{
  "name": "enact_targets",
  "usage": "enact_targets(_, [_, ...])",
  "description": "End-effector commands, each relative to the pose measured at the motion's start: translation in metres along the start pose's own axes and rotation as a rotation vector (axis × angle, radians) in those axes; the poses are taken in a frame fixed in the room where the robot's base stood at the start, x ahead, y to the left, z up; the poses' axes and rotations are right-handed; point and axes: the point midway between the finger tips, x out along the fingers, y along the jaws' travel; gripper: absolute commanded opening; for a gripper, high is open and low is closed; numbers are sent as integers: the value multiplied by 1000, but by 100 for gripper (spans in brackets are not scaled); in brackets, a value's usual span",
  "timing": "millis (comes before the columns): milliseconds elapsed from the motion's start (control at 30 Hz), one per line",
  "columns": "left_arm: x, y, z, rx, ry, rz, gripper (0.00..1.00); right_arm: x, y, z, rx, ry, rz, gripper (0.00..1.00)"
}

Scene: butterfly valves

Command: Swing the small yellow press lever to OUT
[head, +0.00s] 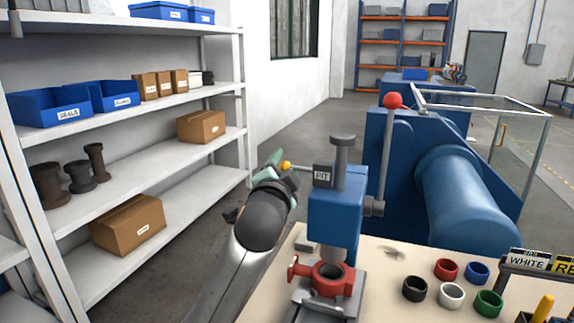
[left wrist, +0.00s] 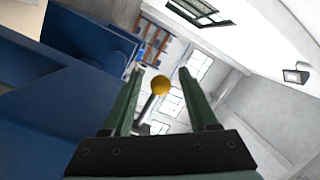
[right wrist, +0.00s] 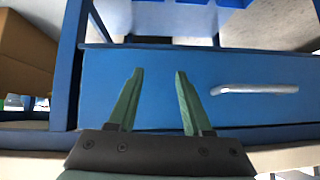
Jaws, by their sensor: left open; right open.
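The small yellow press lever shows as a yellow ball (head: 285,166) on a thin rod, pointing left from the blue press (head: 335,205). The press carries a dark label plate (head: 323,174) with white letters too small to read surely. My left gripper (head: 278,160) is at the ball. In the left wrist view the yellow ball (left wrist: 161,85) appears between the open fingers (left wrist: 160,71), with a gap on both sides. My right gripper (right wrist: 159,72) is open and empty, in front of a blue drawer front; it is not in the head view.
A red valve body (head: 328,282) sits under the press on the bench (head: 385,290). A tall lever with a red knob (head: 393,101) stands right of the press. Several coloured rings, including a white one (head: 451,295), lie at the right. Shelves (head: 150,180) stand at the left.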

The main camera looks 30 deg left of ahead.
Motion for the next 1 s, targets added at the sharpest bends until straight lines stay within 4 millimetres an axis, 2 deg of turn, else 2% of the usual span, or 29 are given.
enact_targets(367, [-1, 0, 0, 0, 0, -1, 59, 0, -1, 0, -2, -1, -3, 50])
enact_targets(900, [-1, 0, 0, 0, 0, -1, 1, 0, 0, 0, -3, 0, -2, 50])
enact_targets(1000, [-1, 0, 0, 0, 0, -1, 0, 0, 0, 0, -3, 0, -1, 50])
